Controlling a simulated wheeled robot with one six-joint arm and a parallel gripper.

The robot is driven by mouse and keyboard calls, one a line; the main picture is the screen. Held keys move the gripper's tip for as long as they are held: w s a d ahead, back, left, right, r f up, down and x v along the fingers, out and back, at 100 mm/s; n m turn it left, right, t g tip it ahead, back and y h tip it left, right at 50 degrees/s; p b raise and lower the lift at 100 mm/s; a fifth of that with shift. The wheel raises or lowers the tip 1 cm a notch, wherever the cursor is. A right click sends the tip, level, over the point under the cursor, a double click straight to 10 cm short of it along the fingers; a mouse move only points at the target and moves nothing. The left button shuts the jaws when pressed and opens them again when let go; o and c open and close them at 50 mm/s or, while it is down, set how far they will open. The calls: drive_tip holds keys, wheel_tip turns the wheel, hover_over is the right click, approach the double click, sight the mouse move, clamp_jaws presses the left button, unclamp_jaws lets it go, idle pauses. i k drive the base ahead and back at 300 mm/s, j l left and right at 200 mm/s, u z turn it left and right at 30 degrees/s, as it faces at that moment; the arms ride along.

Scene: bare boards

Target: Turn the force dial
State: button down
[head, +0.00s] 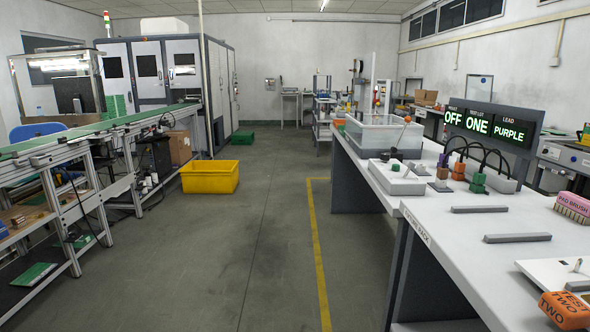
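No part is readably labelled as the force dial. A low white box (397,178) with a small green knob (395,167) and a short pale peg stands on the white bench (470,240) at right. A second white plate (545,270) with a small upright pin (577,265) lies at the bench's right edge, partly cut off by the frame. I cannot tell whether either carries the dial. A dark display panel (491,128) behind shows OFF, ONE and PURPLE in green, the last under LEAD. My gripper is not in view.
Purple (442,168), orange (459,170) and green (478,180) plugs with black cables stand on the bench. The floor left of the bench is clear up to a yellow bin (210,177).

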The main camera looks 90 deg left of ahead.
sight(385, 157)
drive_tip(key=u, duration=2.35)
drive_tip(key=i, duration=0.1)
